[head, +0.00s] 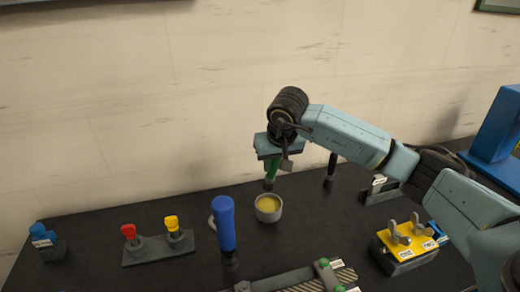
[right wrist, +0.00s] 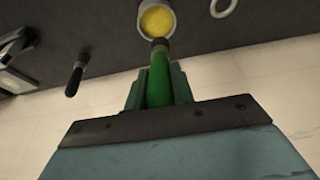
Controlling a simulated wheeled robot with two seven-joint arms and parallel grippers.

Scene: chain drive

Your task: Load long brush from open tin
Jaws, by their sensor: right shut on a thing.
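My right gripper (head: 271,160) is shut on the green handle of a brush (head: 271,171), held above the table and pointing down. In the right wrist view the brush (right wrist: 159,80) sits between the two fingers, with its dark end close to the tin. The open tin (head: 268,215) is a small grey round cup with yellow stuff inside, standing on the table. It also shows in the right wrist view (right wrist: 144,31). The brush end appears at the tin's rim; I cannot tell whether it touches. My left gripper is not in view.
A blue-handled tool (head: 226,225) stands just left of the tin, with a pale ring (right wrist: 222,8) beside it. A black-handled tool (head: 331,168) stands to the right. A rack with red and yellow knobs (head: 158,248) is at left; a yellow-topped box (head: 407,243) is at right.

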